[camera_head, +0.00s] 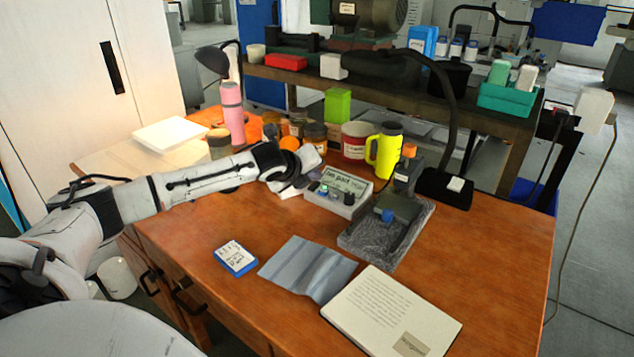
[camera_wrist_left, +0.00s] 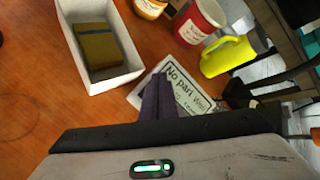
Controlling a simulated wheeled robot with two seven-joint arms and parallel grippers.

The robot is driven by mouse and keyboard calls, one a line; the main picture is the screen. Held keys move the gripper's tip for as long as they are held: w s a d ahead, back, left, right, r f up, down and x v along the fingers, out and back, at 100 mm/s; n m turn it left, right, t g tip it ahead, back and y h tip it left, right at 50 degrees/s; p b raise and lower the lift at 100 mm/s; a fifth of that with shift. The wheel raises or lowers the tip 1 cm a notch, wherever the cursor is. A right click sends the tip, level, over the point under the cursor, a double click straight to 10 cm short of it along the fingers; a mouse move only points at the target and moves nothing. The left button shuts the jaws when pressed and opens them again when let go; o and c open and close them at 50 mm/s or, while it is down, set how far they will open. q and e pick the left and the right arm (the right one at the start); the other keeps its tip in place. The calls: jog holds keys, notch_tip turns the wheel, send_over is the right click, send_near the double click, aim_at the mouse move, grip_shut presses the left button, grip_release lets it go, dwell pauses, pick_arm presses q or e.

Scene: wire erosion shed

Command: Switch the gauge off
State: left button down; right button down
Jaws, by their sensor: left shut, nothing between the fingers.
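The gauge (camera_head: 345,197) is a grey box on the wooden table with a pale face reading "No part" and small controls along its front edge. One control at its left end (camera_head: 323,187) shows green. In the left wrist view the gauge's printed face (camera_wrist_left: 188,87) shows past the fingers, which hide part of it. My left gripper (camera_head: 309,187) is at the gauge's left end, close to the green control; I cannot tell whether it touches. Its dark fingers (camera_wrist_left: 156,98) are together and empty. My right gripper is in neither view.
A grey stone plate (camera_head: 405,240) with a blue-knobbed fixture stands right of the gauge. A yellow jug (camera_head: 384,152), jars and a pink bottle (camera_head: 232,115) stand behind. A white tray (camera_wrist_left: 122,75) lies beside the gripper. A cloth (camera_head: 305,267) and book (camera_head: 390,318) lie in front.

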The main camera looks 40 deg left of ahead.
aim_at(313, 188)
pick_arm(q)
jog(key=shift+f, duration=0.4)
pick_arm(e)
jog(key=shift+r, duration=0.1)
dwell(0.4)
pick_arm(q)
jog(key=shift+r, duration=0.1)
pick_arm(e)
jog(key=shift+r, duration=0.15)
